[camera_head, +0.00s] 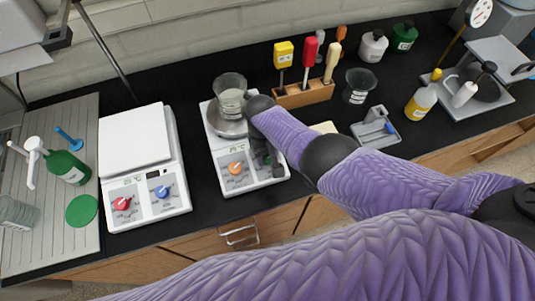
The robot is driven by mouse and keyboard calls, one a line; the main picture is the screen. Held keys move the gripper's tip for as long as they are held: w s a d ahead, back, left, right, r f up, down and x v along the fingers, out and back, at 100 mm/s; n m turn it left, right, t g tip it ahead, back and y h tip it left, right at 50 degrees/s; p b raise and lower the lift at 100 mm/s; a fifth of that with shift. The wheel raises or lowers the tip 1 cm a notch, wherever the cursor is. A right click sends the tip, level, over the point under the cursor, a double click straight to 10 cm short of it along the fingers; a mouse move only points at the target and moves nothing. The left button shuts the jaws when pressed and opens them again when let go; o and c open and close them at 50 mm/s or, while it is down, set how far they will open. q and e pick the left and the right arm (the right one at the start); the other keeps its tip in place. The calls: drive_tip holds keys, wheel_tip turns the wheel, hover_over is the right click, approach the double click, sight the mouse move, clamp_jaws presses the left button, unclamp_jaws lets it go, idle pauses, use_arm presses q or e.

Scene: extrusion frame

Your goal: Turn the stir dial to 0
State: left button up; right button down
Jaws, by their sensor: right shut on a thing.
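The middle hotplate (229,152) has a round metal plate with a glass beaker (231,98) on it. Its orange dial (235,168) is on the left of the front panel. My right gripper (270,161) points down at the right half of this panel. It is shut on the dial there, the stir dial, which the dark fingers mostly hide. The dial's pointer and the markings around it cannot be read. My left gripper is not in view.
A second hotplate (133,143) with a red dial (122,204) and a blue dial (162,192) stands to the left. A wooden rack (303,94) of colored-handled tools and a dark cup (359,86) stand behind my right arm. The black bench between the hotplates is clear.

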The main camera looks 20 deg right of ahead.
drive_tip(key=shift+n+h, duration=0.3)
drive_tip(key=shift+n, duration=0.4)
drive_tip(key=shift+c, duration=1.5)
unclamp_jaws()
wheel_tip(320, 180, up, 10)
drive_tip(key=w+a+p, duration=0.1)
drive_tip(key=p, duration=0.4)
drive_tip(key=shift+p, duration=0.3)
drive_tip(key=shift+f, duration=0.15)
